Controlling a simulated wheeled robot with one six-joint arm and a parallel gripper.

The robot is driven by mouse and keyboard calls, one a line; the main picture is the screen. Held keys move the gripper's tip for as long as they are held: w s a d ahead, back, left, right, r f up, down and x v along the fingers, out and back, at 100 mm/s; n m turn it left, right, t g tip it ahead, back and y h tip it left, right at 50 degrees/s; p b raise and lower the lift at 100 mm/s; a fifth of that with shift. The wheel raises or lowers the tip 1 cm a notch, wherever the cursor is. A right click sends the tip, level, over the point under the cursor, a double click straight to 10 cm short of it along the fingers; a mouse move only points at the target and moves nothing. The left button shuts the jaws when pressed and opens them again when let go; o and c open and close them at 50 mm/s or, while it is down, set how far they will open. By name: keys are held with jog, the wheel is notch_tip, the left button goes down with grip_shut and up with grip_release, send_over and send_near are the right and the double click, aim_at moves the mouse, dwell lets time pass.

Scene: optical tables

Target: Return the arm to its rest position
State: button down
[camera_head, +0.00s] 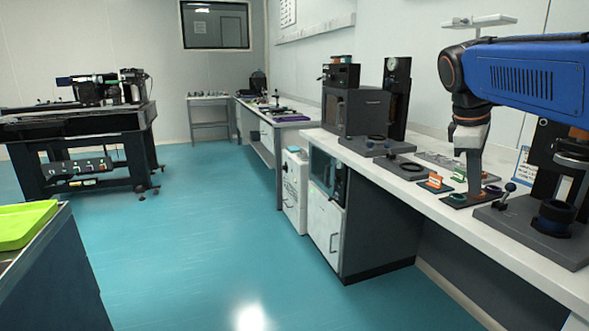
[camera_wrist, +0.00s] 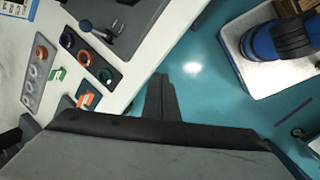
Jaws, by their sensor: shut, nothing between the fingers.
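My blue arm reaches in from the right in the head view, over the long white bench (camera_head: 408,187). My gripper (camera_head: 474,188) hangs down from it over the bench, in front of a dark plate with rings. In the wrist view my gripper (camera_wrist: 161,78) points up the picture, its fingers together with nothing between them. There it shows against the teal floor, just right of the bench edge (camera_wrist: 146,70). It looks apart from the small parts on the bench, but its height above the bench is hard to tell.
Near my gripper are a dark plate with rings (camera_wrist: 87,58), an orange-marked piece (camera_head: 435,181) and a grey stand with a knob (camera_head: 520,225). A dark box instrument (camera_head: 352,118) stands farther back. A green tray (camera_head: 25,225) is at left. The floor (camera_head: 200,230) between is clear.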

jog(key=s+a+f+m+t+y, duration=0.1)
jog(key=s+a+f+m, duration=0.4)
jog(key=s+f, duration=0.5)
jog(key=s+a+f+m+t+y, duration=0.2)
jog(key=s+a+f+m, duration=0.2)
jog(key=s+f, duration=0.5)
notch_tip(320, 180, down, 5)
jog(key=shift+s+a+r+m+t+y, duration=0.1)
jog(key=shift+s+a+m+t+y, duration=0.25)
jog(key=shift+a, duration=0.3)
jog(key=shift+r, duration=0.1)
